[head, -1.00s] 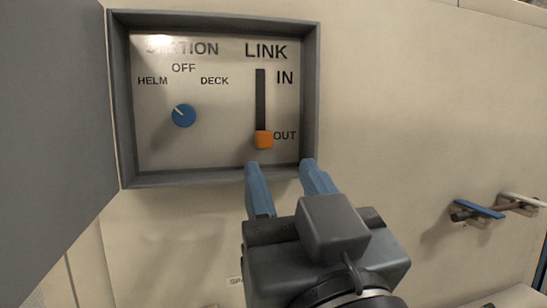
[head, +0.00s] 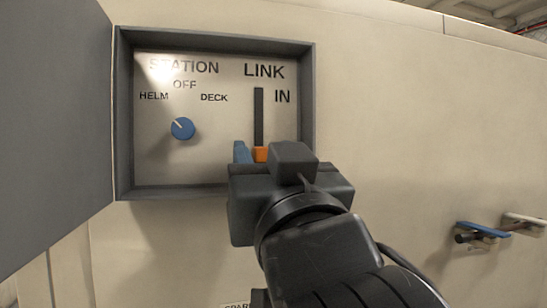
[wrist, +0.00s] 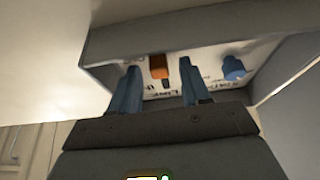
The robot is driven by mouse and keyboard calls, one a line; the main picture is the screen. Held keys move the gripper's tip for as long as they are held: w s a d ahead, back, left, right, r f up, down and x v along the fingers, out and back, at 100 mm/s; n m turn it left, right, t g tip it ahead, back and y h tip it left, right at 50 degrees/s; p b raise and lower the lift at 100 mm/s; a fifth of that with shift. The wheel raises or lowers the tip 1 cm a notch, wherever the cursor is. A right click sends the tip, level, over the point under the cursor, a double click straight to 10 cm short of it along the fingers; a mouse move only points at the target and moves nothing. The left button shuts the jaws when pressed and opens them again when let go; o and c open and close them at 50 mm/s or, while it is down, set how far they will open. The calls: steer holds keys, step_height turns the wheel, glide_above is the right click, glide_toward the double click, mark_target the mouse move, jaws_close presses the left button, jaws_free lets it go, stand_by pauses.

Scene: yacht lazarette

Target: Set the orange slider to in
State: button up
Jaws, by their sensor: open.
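The orange slider (head: 260,154) sits at the bottom of its dark vertical slot (head: 258,115), under the label LINK. IN is marked at the slot's upper right; my gripper now hides the OUT label in the head view. My gripper (wrist: 157,82) is open, with its two blue fingers pointing into the box. In the wrist view the orange slider (wrist: 158,67) shows between and beyond the fingertips. In the head view one blue finger (head: 241,152) is just left of the slider; the other is hidden. I cannot tell whether either finger touches it.
A blue knob (head: 182,128) marked HELM, OFF and DECK is on the same panel, left of the slot. The grey box rim (head: 308,100) surrounds the panel. The open grey door (head: 55,120) stands at the left. A blue-handled fitting (head: 483,230) is on the wall at the right.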

steer(key=shift+c, duration=0.2)
jaws_close()
stand_by(0.4)
